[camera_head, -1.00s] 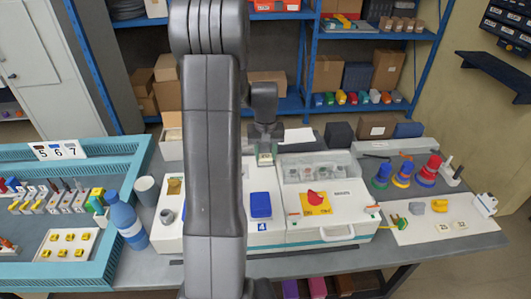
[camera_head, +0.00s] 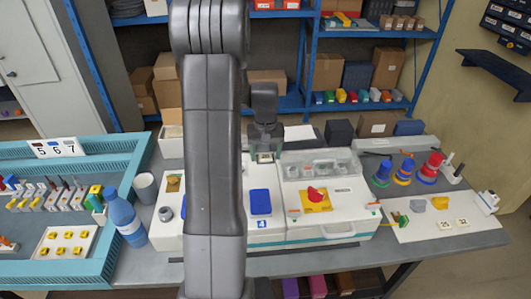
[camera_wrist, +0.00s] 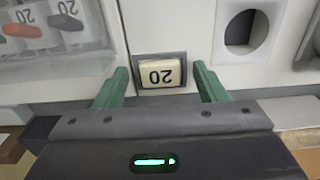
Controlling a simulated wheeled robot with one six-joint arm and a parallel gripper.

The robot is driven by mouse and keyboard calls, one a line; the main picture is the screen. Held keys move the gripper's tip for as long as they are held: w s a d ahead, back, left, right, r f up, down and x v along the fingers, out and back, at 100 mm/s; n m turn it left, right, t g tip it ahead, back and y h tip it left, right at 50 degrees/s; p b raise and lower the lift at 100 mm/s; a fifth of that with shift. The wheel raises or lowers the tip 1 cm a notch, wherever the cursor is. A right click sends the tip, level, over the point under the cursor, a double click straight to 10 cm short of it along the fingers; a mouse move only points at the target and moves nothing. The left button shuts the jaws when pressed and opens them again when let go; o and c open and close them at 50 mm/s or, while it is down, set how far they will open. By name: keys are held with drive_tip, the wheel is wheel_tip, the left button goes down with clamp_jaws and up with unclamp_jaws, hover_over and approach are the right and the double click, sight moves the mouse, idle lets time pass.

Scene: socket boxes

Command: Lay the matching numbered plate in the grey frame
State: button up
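The cream plate numbered 20 (camera_wrist: 160,74) shows upside down in the wrist view. It lies inside the outline of the grey frame (camera_wrist: 160,56), with grey border showing above and below it. I cannot tell whether it is fully seated. My gripper (camera_wrist: 161,88) is open, with one green finger on each side of the plate and a gap to each. In the head view my gripper (camera_head: 265,151) points down at the back of the white box, over the same plate (camera_head: 265,158).
A clear-lidded compartment (camera_head: 318,166) stands right of my gripper, with tags marked 20 inside. A blue cover (camera_head: 260,202) and a red knob on a yellow plate (camera_head: 316,196) are in front. Two numbered plates (camera_head: 444,225) lie on a white board at right. A blue bottle (camera_head: 124,216) stands left.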

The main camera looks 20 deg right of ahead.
wheel_tip(320, 180, up, 21)
drive_tip(key=p, duration=0.4)
idle(0.5)
drive_tip(key=shift+f, duration=0.15)
wheel_tip(320, 180, down, 18)
drive_tip(key=b, duration=0.4)
drive_tip(key=shift+f, duration=0.15)
idle(0.4)
